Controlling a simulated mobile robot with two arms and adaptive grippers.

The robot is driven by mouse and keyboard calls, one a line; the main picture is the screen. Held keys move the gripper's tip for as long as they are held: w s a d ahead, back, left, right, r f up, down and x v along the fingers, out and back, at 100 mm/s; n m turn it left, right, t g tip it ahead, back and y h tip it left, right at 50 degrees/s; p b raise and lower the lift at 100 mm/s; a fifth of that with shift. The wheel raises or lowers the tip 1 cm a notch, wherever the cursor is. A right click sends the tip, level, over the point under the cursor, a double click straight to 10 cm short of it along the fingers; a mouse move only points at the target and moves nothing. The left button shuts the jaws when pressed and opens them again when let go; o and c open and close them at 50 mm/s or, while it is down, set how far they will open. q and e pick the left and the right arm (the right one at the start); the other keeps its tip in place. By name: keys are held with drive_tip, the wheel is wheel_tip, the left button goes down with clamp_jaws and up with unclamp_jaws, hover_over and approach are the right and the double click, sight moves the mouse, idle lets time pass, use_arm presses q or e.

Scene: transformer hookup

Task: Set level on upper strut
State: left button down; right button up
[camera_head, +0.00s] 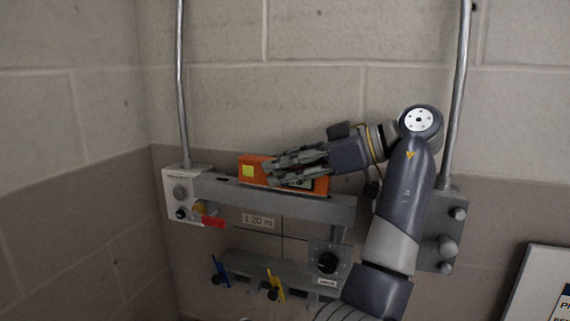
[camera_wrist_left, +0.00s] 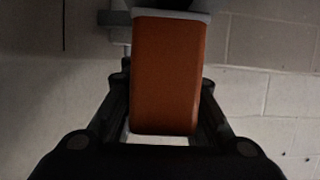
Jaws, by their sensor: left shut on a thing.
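The level is an orange block (camera_head: 254,172) with a yellow-green patch near its left end. In the head view it lies lengthwise along the top of the upper strut (camera_head: 285,203), a grey horizontal bar. It looks resting on the strut or just above it; I cannot tell which. My left gripper (camera_head: 272,171) comes from the right and is shut on the level, its fingers covering the middle. In the left wrist view the orange level (camera_wrist_left: 167,75) sits between the two fingers (camera_wrist_left: 163,115). My right gripper is not in view.
Two vertical metal rods (camera_head: 181,85) rise beside the strut. A white box with knobs (camera_head: 183,205) is at its left end. Below hang a "1.20 m" label (camera_head: 258,221), a red lever (camera_head: 213,222), a lower strut and blue and yellow handles (camera_head: 275,284). A block wall stands behind.

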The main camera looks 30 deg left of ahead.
use_arm(q)
drive_tip(key=c, duration=1.2)
unclamp_jaws()
drive_tip(key=shift+c, duration=0.2)
wheel_tip(320, 180, up, 10)
drive_tip(key=shift+f, duration=0.1)
